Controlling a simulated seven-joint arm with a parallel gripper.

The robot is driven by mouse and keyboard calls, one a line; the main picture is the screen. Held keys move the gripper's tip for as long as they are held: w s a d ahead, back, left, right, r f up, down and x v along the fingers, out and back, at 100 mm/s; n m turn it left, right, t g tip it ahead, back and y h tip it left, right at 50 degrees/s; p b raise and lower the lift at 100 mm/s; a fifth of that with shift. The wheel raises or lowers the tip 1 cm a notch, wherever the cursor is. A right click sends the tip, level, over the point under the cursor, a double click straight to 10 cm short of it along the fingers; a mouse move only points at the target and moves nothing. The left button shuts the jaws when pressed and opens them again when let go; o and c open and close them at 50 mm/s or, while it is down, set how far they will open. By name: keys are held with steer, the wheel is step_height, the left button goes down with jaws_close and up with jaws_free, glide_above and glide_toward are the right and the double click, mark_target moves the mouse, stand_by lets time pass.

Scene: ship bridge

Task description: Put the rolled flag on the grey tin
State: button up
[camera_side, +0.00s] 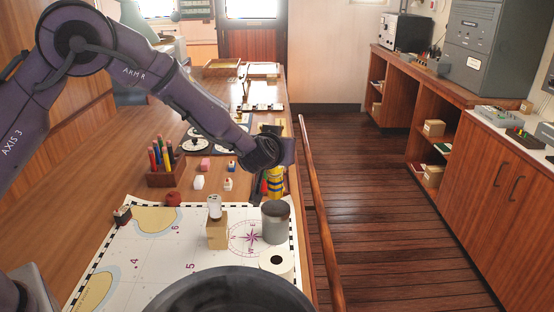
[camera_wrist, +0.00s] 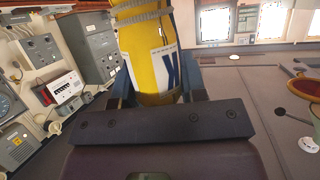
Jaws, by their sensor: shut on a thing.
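The rolled flag (camera_side: 276,183) is yellow with blue and white parts and a band around it. In the wrist view the flag (camera_wrist: 150,52) fills the top middle, with a dark letter on white, between my two fingers. The grey tin (camera_side: 276,224) stands upright on the chart, just below and nearer the camera than the flag. In the side view the flag's lower end shows right above the tin's rim. I cannot tell whether they touch. The tin is not seen in the wrist view.
A wooden block (camera_side: 217,233) with a white cylinder (camera_side: 214,206) on it stands left of the tin. A pencil holder (camera_side: 166,172) and small items stand farther left. A wooden rail (camera_side: 318,210) runs along the right edge.

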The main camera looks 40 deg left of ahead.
steer(key=shift+w+f, duration=0.1)
steer(key=shift+f, duration=1.45)
steer(key=shift+f, duration=0.2)
steer(key=o, duration=1.2)
steer(key=shift+c, duration=0.2)
steer(key=shift+r, duration=0.15)
